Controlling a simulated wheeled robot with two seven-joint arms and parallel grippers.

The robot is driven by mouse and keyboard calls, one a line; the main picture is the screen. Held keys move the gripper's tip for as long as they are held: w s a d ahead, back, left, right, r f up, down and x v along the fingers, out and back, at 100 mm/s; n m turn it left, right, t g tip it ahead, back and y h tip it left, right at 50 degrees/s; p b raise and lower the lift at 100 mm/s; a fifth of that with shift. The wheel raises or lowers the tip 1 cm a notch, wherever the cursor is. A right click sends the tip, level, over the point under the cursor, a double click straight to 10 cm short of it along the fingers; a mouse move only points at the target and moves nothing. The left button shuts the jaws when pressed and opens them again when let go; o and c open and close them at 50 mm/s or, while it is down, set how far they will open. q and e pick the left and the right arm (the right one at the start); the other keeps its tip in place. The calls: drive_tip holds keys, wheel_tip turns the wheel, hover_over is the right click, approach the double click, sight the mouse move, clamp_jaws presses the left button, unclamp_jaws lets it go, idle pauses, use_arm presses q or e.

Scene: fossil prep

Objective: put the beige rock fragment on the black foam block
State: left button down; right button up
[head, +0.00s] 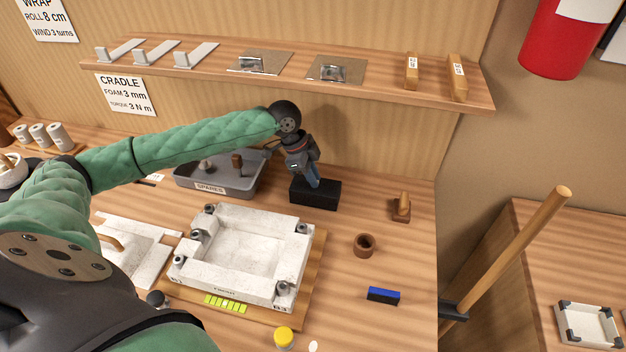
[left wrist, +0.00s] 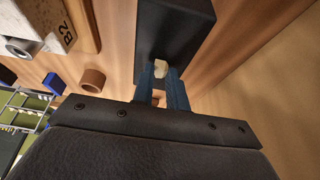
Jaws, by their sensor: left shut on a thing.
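The black foam block (head: 318,196) stands on the bench near the back wall; in the left wrist view it lies ahead of the fingers (left wrist: 190,18). My left gripper (head: 314,183) points down at the block's top. In the left wrist view its blue fingers (left wrist: 165,76) are shut on the small beige rock fragment (left wrist: 161,66), which shows against the block's dark face. I cannot tell whether the fragment touches the block. In the head view the fragment is hidden by the fingers. My right gripper is not in view.
A grey spares bin (head: 218,180) stands left of the block. A white cradle frame (head: 245,255) sits in front on a wooden board. A brown ring (head: 365,245), a wooden-handled stamp (head: 401,208) and a blue brush (head: 383,295) are to the right. A shelf (head: 290,75) runs above.

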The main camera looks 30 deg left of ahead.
use_arm(q)
drive_tip(key=shift+f, duration=0.1)
idle(0.3)
drive_tip(key=c, duration=1.4)
unclamp_jaws()
